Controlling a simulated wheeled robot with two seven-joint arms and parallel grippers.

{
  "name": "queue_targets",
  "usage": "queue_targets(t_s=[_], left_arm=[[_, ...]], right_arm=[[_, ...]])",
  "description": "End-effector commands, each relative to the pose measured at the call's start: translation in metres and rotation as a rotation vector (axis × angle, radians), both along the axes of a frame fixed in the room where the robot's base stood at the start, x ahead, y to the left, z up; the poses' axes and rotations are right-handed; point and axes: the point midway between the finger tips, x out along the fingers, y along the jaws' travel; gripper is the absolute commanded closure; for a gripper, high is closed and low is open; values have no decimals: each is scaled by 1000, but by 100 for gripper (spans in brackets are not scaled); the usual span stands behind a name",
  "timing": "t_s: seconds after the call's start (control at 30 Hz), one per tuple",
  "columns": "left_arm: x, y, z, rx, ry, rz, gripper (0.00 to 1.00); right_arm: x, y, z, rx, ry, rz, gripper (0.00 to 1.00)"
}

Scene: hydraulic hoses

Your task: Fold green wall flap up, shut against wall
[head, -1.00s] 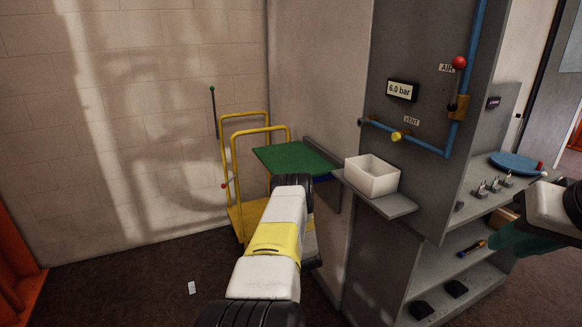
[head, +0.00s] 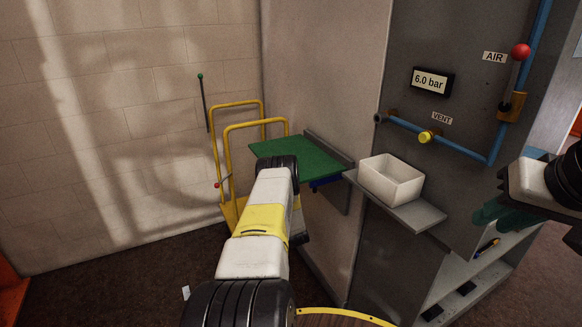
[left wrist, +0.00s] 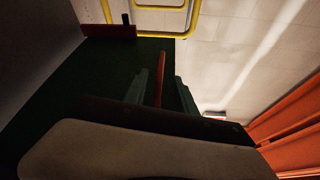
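The green flap (head: 298,156) stands out roughly level from the side of the grey wall panel in the head view. My left arm reaches toward its near edge and covers part of it; the left gripper is hidden there. In the left wrist view, a dark green surface (left wrist: 70,85), apparently the flap, lies close by. My left gripper (left wrist: 163,88) shows two teal fingers apart, with a reddish strip between them; whether they touch it is unclear. My right gripper (head: 495,213) is at the right of the head view, away from the flap; its finger gap is unclear.
A yellow trolley (head: 228,165) stands behind the flap. A white bin (head: 391,179) sits on a grey shelf (head: 420,215) to its right. Blue pipes (head: 455,151) with red and yellow knobs run on the panel. A round table edge (head: 345,314) shows at the bottom.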

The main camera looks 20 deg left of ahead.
Motion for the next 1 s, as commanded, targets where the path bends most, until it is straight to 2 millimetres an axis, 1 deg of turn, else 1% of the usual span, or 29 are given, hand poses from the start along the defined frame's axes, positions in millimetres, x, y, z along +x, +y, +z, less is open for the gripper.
queue_targets(t_s=[0.1, 0.3, 0.43, 0.67, 0.77, 0.83, 1.0], left_arm=[[13, 14, 9, 1, -5, 1, 68], [30, 30, 18, 1, -3, 1, 68], [34, 34, 20, 1, -2, -1, 68], [34, 34, 20, 0, -1, -1, 68], [34, 34, 20, 0, -1, -1, 85], [34, 34, 20, 0, -1, -1, 99], [34, 34, 20, 0, -1, -1, 100]], right_arm=[[0, 0, 0, 0, 0, 0, 75], [0, 0, 0, 0, 0, 0, 75], [0, 0, 0, 0, 0, 0, 75], [0, 0, 0, 0, 0, 0, 75], [0, 0, 0, 0, 0, 0, 75], [0, 0, 0, 0, 0, 0, 75], [0, 0, 0, 0, 0, 0, 75]])
